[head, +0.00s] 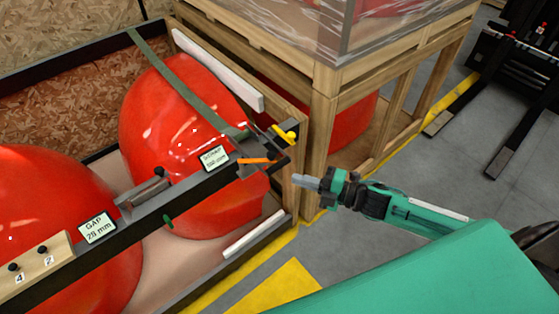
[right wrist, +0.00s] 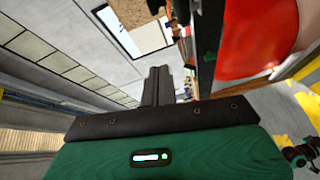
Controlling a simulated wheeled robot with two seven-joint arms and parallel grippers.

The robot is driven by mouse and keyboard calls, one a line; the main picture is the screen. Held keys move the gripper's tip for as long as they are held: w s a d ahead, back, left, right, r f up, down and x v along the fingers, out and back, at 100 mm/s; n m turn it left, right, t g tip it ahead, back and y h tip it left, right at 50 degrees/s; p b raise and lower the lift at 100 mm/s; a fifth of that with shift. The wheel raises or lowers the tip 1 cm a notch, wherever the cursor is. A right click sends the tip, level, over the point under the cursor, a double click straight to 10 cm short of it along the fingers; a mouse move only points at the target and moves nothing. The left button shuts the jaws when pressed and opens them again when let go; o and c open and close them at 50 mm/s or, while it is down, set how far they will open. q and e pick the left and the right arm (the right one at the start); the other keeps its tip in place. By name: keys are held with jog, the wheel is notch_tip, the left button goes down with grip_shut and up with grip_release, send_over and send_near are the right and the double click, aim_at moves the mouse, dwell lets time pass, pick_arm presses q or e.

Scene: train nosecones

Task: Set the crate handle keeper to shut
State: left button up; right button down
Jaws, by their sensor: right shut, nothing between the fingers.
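The crate (head: 105,263) is an open wooden box with a dark front rail, holding red nosecones. At the rail's right end are an orange strip (head: 256,161) and a yellow lever-like piece (head: 285,136) beside a dark fitting. I cannot tell which of these is the handle keeper, or whether it is shut. My right gripper (head: 305,182) is shut and empty, just right of the rail's end and apart from the orange and yellow pieces. Its closed fingers (right wrist: 158,82) also show in the right wrist view. My left gripper is not in the head view.
Red nosecones (head: 172,125) fill the crate, with a green strap (head: 183,83) over one. A wooden frame (head: 322,120) with a wrapped load stands behind my right gripper. A forklift (head: 515,65) is at the far right. Grey floor lies right of the crate.

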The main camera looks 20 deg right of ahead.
jog(key=w+a+p, duration=0.1)
jog(key=w, duration=0.1)
jog(key=w+a+p, duration=0.1)
jog(key=w+a, duration=0.1)
jog(key=w+a+p, duration=0.1)
jog(key=w+p, duration=0.1)
jog(key=w, duration=0.1)
jog(key=shift+w+a+f, duration=0.1)
jog(key=shift+a+f, duration=0.15)
jog(key=shift+f, duration=0.1)
jog(key=shift+w+d+f+p, duration=0.25)
jog(key=shift+w+d+p, duration=0.1)
jog(key=shift+w, duration=0.25)
jog(key=shift+d, duration=0.15)
